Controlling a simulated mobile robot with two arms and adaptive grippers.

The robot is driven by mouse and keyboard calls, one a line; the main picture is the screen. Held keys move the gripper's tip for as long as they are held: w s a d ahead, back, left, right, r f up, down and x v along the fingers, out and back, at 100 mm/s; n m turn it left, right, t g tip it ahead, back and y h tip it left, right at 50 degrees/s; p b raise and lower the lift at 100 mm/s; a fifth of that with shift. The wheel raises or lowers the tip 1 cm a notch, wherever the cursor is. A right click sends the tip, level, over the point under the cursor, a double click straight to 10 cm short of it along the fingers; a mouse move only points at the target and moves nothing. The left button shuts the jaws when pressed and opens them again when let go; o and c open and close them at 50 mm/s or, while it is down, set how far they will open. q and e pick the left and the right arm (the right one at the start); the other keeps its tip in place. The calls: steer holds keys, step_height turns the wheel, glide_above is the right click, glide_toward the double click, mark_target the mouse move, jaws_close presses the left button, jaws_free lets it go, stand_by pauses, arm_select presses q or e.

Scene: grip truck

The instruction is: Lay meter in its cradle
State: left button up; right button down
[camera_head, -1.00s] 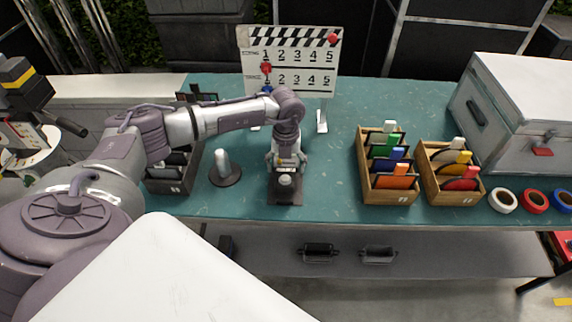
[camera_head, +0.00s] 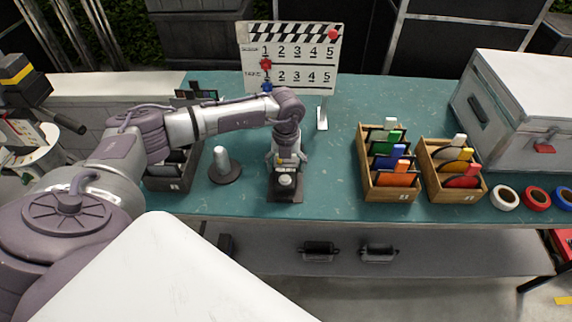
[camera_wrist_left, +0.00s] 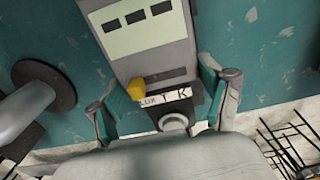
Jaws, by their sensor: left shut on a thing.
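The meter is a grey device with a pale panel (camera_wrist_left: 145,32), dark display windows, a yellow knob and a "LUX"/"K" label in the left wrist view. Its round white dome (camera_head: 285,181) shows at the front in the head view. My left gripper (camera_head: 285,160) is shut on the meter from above, with teal pads at both sides of the body in the left wrist view (camera_wrist_left: 165,105). A dark flat base (camera_head: 284,197), seemingly the cradle, lies on the table under the meter's front. I cannot tell whether the meter touches it. My right gripper is not in view.
A grey peg on a round base (camera_head: 222,170) stands close left of the gripper. A dark bin (camera_head: 170,183) is further left. A clapperboard (camera_head: 290,55) stands behind. Wooden boxes (camera_head: 392,194) hold coloured cards at right. The teal table (camera_head: 330,175) between is clear.

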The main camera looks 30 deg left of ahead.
mark_target(286, 165)
arm_select(q)
steer(key=shift+f, duration=0.15)
steer(key=shift+f+b, duration=0.65)
steer(key=shift+f, duration=0.1)
steer(key=o, duration=1.4)
steer(key=shift+c, duration=0.2)
step_height(286, 165, up, 12)
